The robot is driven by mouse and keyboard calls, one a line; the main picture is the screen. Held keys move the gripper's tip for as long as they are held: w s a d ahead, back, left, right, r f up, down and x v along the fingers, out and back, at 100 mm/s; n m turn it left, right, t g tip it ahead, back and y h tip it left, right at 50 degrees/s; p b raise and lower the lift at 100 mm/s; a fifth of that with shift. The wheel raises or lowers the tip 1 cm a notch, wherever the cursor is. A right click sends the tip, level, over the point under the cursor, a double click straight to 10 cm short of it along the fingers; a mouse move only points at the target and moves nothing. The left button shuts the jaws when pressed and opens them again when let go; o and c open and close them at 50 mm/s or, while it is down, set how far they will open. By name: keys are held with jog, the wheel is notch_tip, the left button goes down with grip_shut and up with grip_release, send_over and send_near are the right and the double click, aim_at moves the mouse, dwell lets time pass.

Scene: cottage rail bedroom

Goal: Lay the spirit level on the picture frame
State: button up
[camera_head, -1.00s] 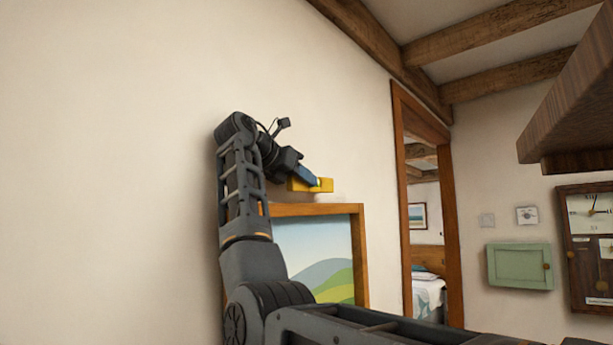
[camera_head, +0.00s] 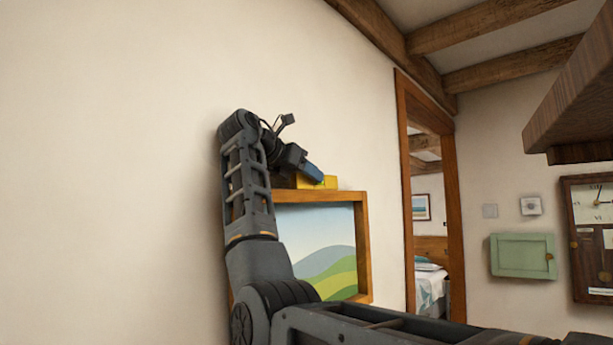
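The picture frame (camera_head: 365,245) hangs on the cream wall, with a wooden border around a landscape of hills. My arm hides its left part. The yellow spirit level (camera_head: 329,182) is at the frame's top edge, roughly level and directly above the border. It looks to be touching or almost touching the top edge; I cannot tell which. My gripper (camera_head: 313,174) is at the level, its blue fingers closed around its middle. The left end of the level is partly hidden behind my gripper.
A wooden doorway (camera_head: 405,190) opens to the right of the frame, with a bed beyond. A dark wooden shelf (camera_head: 575,100) juts in at the upper right. A green cabinet (camera_head: 522,256) and a clock (camera_head: 590,240) hang on the far wall. The wall left of my arm is bare.

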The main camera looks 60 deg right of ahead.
jog(key=shift+o, duration=1.2)
jog(key=shift+a, duration=0.1)
jog(key=b+v, duration=0.1)
jog(key=v, duration=0.6)
jog(key=shift+a+r+b, duration=0.1)
jog(key=shift+a+b, duration=0.2)
jog(key=shift+b, duration=0.05)
